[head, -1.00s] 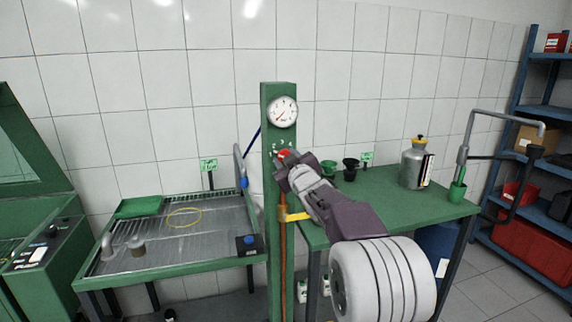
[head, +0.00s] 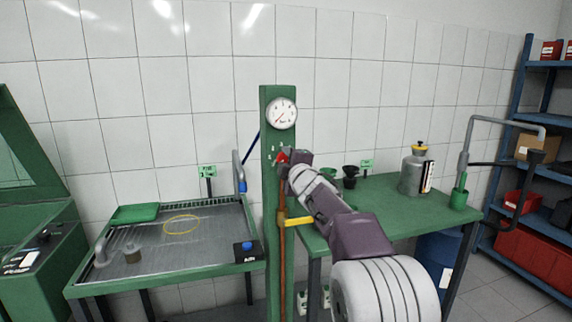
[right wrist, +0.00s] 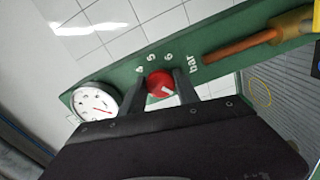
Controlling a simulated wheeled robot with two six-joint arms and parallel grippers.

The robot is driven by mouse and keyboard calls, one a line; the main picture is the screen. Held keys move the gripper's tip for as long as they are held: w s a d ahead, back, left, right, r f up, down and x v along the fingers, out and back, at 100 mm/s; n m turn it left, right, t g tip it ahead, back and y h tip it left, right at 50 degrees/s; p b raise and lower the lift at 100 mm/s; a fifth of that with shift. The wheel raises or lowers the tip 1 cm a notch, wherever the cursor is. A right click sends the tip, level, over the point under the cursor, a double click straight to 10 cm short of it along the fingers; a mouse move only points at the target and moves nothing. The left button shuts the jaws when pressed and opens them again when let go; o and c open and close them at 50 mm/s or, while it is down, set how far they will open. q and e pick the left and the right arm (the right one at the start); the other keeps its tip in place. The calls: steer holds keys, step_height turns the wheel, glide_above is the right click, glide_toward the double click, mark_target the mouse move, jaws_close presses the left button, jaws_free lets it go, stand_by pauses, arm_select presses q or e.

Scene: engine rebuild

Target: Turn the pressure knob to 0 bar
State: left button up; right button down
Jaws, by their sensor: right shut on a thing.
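The red pressure knob (head: 282,157) sits on the green post (head: 272,220) below the round white gauge (head: 282,113). My right gripper (head: 287,158) is at the knob and mostly covers it in the head view. In the right wrist view the knob (right wrist: 160,85) sits between the two dark fingers of my right gripper (right wrist: 161,92), which is shut on it. A white pointer mark on the knob points down and right in that view. Digits 4, 5, 6 and the word bar show beside it; the other digits are hidden. My left gripper is not in view.
A green table (head: 395,200) at the right carries a grey canister (head: 413,170) and dark funnels (head: 350,172). A wash tray (head: 205,262) with a yellow ring (head: 181,224) stands at the left. A yellow handle (head: 298,221) juts from the post below the knob.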

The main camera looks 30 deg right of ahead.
steer(key=shift+f+n, duration=0.1)
steer(key=shift+n, duration=1)
steer(key=c, duration=0.9)
jaws_free()
steer(key=shift+s, duration=0.15)
steer(key=v, duration=0.9)
steer(key=shift+b, duration=0.4)
